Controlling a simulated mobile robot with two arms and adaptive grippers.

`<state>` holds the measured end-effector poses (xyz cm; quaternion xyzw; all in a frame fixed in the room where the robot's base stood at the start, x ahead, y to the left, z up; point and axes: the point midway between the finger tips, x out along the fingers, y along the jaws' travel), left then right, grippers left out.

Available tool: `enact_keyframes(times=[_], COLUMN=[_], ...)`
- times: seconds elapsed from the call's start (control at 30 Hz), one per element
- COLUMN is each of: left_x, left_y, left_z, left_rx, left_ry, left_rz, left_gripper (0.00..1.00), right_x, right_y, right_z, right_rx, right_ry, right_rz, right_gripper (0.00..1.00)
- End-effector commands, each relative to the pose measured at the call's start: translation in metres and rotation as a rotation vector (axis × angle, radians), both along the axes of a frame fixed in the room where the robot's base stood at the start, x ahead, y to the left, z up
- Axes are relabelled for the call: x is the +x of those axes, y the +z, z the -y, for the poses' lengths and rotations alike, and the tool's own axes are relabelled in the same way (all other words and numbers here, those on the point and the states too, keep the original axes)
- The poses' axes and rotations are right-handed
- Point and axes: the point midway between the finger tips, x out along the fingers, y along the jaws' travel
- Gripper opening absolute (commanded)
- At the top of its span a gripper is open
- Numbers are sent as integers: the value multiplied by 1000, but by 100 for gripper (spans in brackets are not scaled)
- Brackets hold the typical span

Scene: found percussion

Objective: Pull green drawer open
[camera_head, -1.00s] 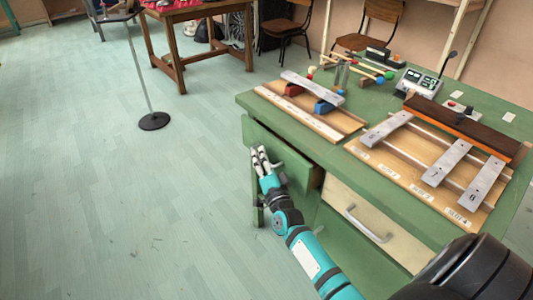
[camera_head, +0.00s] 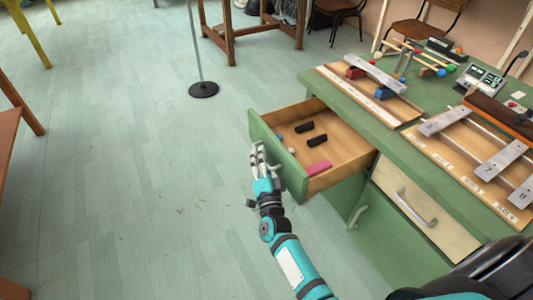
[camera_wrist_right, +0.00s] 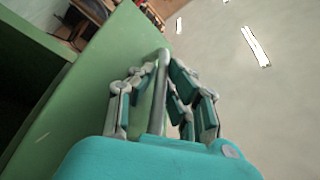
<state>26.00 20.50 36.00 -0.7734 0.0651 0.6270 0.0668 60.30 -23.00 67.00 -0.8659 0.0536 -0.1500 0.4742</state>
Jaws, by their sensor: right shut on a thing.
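The green drawer (camera_head: 276,150) is pulled well out of the green desk (camera_head: 345,108), and its wooden inside shows. In the right wrist view, the fingers (camera_wrist_right: 163,95) are shut around a grey handle bar (camera_wrist_right: 159,88) beside the green front (camera_wrist_right: 85,90). My left gripper is not in view.
A cream drawer (camera_head: 420,210) and a green door with a handle (camera_head: 357,217) are below the desktop. Metal bars on wooden boards and mallets lie on top. A stand base (camera_head: 203,90) is on the floor; the floor left of the drawer is clear.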

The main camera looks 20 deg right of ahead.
Motion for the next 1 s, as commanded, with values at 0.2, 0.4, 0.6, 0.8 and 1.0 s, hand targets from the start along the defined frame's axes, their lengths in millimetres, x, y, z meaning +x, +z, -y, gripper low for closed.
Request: enact_keyframes(times=[0.2, 0.4, 0.6, 0.8, 1.0], left_x=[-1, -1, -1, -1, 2], left_y=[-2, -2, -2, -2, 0], left_z=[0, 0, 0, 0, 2], left_rx=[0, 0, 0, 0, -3], left_ry=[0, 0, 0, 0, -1], left_rz=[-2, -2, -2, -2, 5], left_gripper=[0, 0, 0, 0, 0], right_x=[-1, -1, 0, 0, -8], right_y=[-1, -1, -1, -1, -3], right_z=[-2, -2, -2, -2, -4], right_rx=[1, 1, 2, 1, 2], right_ry=[1, 0, 0, 0, 0], right_rz=[-3, -2, -2, -1, -2], right_gripper=[0, 0, 31, 34, 34])
